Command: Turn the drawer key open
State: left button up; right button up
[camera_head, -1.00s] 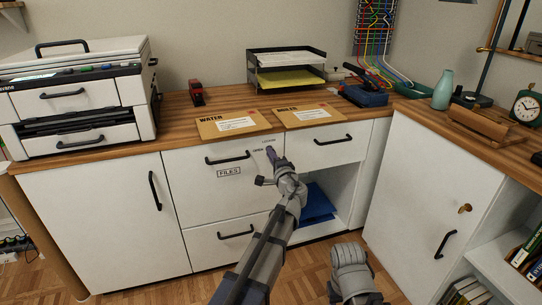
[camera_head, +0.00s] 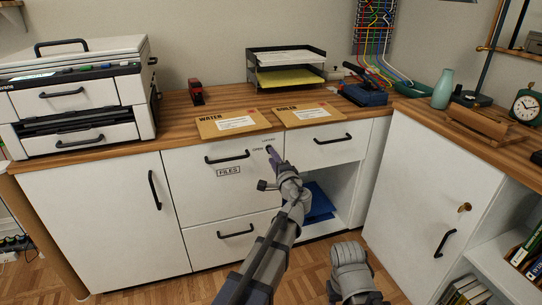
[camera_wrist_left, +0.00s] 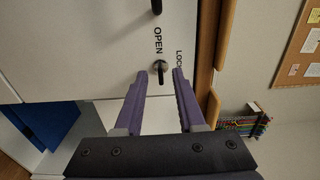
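The small dark drawer key (camera_wrist_left: 160,68) sits on the white FILES drawer front (camera_wrist_left: 80,50), beside the words OPEN and LOCKED, the second partly covered. In the left wrist view its grip points down the picture, between the tips of my left gripper (camera_wrist_left: 160,76). The two purple fingers are apart, with a gap on each side of the key; I cannot see contact. In the head view my left gripper (camera_head: 271,154) is at the upper right corner of the FILES drawer (camera_head: 195,185) and hides the key.
The FILES drawer's black handle (camera_head: 227,158) is left of the gripper. Two envelopes (camera_head: 232,123) (camera_head: 307,114) lie on the wooden desktop (camera_head: 180,120) just above. An open cubby with a blue folder (camera_head: 320,203) is right of my left arm. A side cabinet (camera_head: 425,185) stands at right.

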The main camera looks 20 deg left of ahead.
pick_arm(q)
jog(key=v, duration=0.5)
jog(key=s+d+f+n+g+h+p, duration=0.2)
jog(key=s+f+n+g+h+p, duration=0.3)
jog(key=s+f+g, duration=0.6)
jog(key=s+d+f+n+g+h+p, duration=0.1)
jog(key=s+d+f+g+h, duration=0.1)
jog(key=s+d, duration=0.55)
jog(key=s+d+f+n+g+h+p, duration=0.15)
jog(key=s+d, duration=0.25)
jog(key=s, duration=0.7)
notch_tip(320, 180, up, 37)
jog(key=p, duration=3.7)
jog(key=shift+g, duration=0.35)
